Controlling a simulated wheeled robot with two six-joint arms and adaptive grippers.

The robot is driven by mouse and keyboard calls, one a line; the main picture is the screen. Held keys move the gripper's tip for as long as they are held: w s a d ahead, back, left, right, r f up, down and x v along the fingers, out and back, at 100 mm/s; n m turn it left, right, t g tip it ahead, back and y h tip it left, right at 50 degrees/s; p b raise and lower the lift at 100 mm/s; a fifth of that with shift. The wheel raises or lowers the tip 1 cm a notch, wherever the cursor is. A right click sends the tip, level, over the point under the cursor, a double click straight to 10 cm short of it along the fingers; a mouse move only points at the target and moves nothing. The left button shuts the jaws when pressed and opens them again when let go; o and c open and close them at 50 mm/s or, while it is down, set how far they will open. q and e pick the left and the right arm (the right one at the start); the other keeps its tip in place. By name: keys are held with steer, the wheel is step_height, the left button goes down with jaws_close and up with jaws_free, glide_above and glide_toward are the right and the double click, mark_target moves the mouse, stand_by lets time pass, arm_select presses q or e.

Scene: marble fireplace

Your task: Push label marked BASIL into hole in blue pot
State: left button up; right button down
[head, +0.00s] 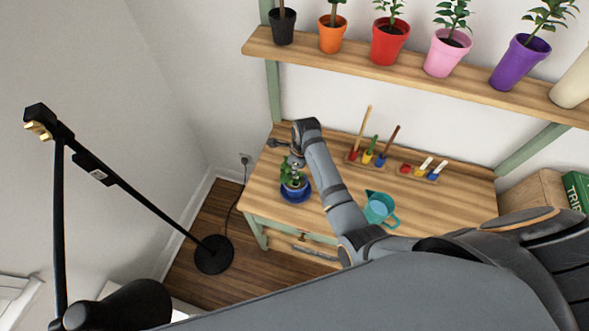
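The blue pot (295,189) stands on a blue saucer near the left front of the wooden table, with a leafy green plant in it. No label marked BASIL can be read, and the hole in the pot cannot be made out. My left gripper is out of view.
Two small wooden racks (417,174) with coloured items stand at the table's back. A teal watering can (379,208) stands right of my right arm. A shelf (400,75) of potted plants hangs above. A black lamp (213,254) stands left of the table.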

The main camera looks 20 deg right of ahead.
steer(key=shift+w+a+p, duration=0.15)
steer(key=shift+p, duration=0.55)
stand_by(1.1)
steer(key=shift+f, duration=0.45)
stand_by(0.6)
steer(key=shift+w+a+f, duration=0.15)
steer(key=shift+f, duration=1.25)
stand_by(1.8)
steer(key=c, duration=1.4)
jaws_free()
steer(key=shift+c, duration=0.2)
steer(key=shift+r, duration=0.1)
steer(key=shift+r+p, duration=1.3)
steer(key=shift+r, duration=1.1)
